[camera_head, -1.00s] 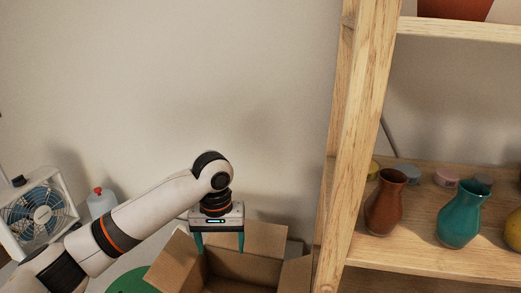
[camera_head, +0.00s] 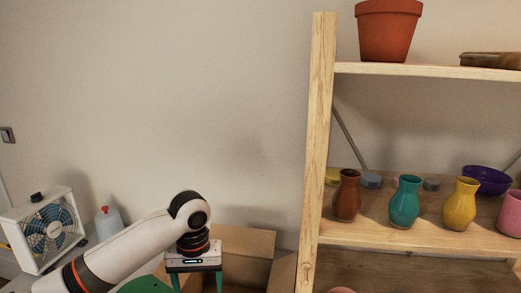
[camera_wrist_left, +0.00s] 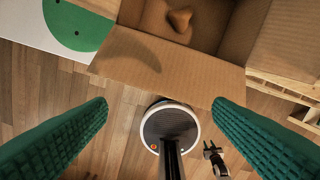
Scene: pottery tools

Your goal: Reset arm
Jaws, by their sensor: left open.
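My left gripper (camera_head: 196,281) reaches in from the left in the head view and points down beside the open cardboard box (camera_head: 249,243). In the left wrist view its two green fingers (camera_wrist_left: 160,135) are wide apart with nothing between them. The box also shows at the top of that view (camera_wrist_left: 185,65), with a brown clay-like lump (camera_wrist_left: 179,20) inside. My right gripper is in neither view.
A wooden shelf (camera_head: 322,140) stands on the right with brown, teal and yellow vases (camera_head: 404,203), a purple bowl (camera_head: 487,180) and a terracotta pot (camera_head: 388,30). A fan (camera_head: 45,232) and a spray bottle (camera_head: 108,223) are at the left. A green disc (camera_wrist_left: 76,24) lies beside the box.

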